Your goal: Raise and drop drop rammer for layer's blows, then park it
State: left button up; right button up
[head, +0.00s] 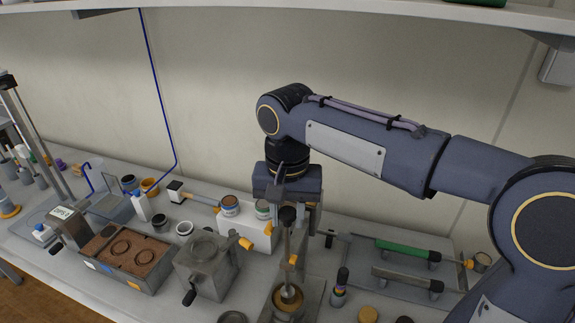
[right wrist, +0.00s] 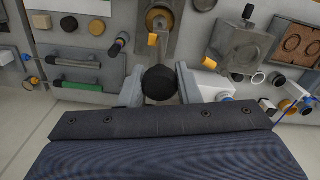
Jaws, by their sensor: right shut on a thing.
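The drop rammer (head: 286,245) stands upright, a slim metal rod with a black knob on top and an orange tab partway down. Its lower end is in the brass-coloured round mould (head: 288,306) on a grey base at the front of the bench. My right gripper (head: 292,207) comes from above and is shut on the rammer's top, just at the black knob. In the right wrist view the knob (right wrist: 160,84) sits between the two grey fingers (right wrist: 160,95). The depth of soil in the mould cannot be made out. My left gripper is not in view.
A grey box device with a crank (head: 207,262) and a soil tray (head: 122,258) stand to the left. A white block with jars (head: 246,232) is behind. A tray with green- and black-handled tools (head: 400,268) lies right. A small holder (head: 339,290) stands close right of the mould.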

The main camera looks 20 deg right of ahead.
notch_tip(320, 180, up, 7)
jog(key=p, duration=0.5)
jog(key=shift+p, duration=0.4)
jog(key=shift+f, duration=0.1)
jog(key=o, duration=1)
jog(key=shift+r, duration=1.5)
